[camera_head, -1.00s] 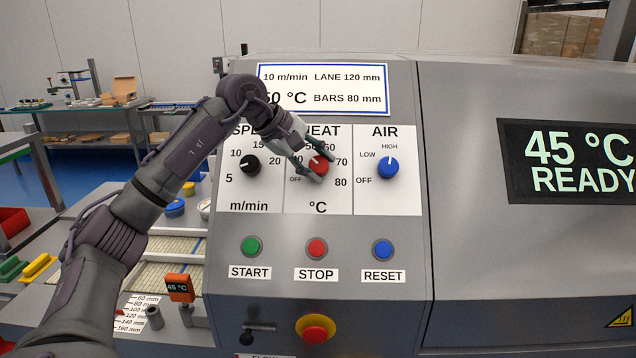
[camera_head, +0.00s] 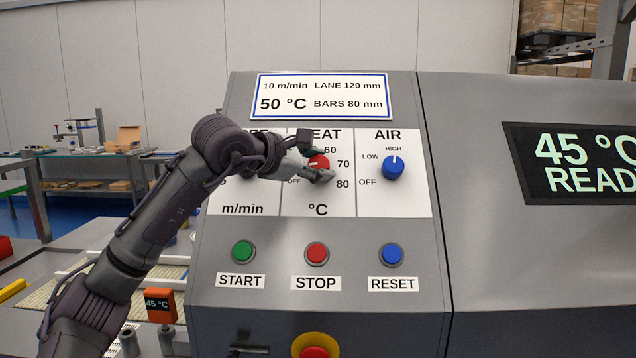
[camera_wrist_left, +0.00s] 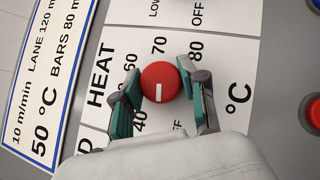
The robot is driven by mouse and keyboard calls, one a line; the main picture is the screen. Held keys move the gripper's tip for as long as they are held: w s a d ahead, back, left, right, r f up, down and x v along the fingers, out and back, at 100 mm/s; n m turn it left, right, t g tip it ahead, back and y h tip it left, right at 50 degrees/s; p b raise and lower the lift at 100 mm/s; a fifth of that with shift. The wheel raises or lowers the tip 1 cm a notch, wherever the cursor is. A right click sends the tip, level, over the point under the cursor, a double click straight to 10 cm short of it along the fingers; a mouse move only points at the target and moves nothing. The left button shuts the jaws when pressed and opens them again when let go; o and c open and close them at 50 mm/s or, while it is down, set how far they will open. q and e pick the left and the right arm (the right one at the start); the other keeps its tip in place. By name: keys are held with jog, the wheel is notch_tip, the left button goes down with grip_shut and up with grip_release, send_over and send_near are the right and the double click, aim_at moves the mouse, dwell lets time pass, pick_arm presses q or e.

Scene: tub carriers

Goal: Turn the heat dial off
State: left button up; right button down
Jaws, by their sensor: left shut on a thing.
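The red heat dial (camera_head: 320,162) sits in the HEAT section of the white panel; the wrist view also shows it (camera_wrist_left: 160,80). Its white mark points between 40 and OFF in the wrist view. My left gripper (camera_head: 322,167) reaches in from the left. It is shut on the dial, with one teal-padded finger on each side. The gripper and wrist hide part of the HEAT scale and most of the SPEED section. OFF (camera_head: 294,182) shows just below the gripper. My right gripper is out of view.
The blue AIR dial (camera_head: 393,167) is to the right. START (camera_head: 243,252), STOP (camera_head: 317,254) and RESET (camera_head: 391,254) buttons lie below. A red emergency button (camera_head: 315,352) is at the bottom edge. The display (camera_head: 575,165) reads 45 °C.

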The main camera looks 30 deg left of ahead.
pick_arm(q)
jog(key=shift+f+n+t+y+b, duration=0.1)
jog(key=shift+n+t+y+b, duration=0.5)
jog(key=shift+n+b, duration=0.6)
jog(key=o, duration=1.1)
jog(key=shift+o, duration=0.2)
jog(key=shift+s, duration=0.1)
jog(key=v, duration=1.2)
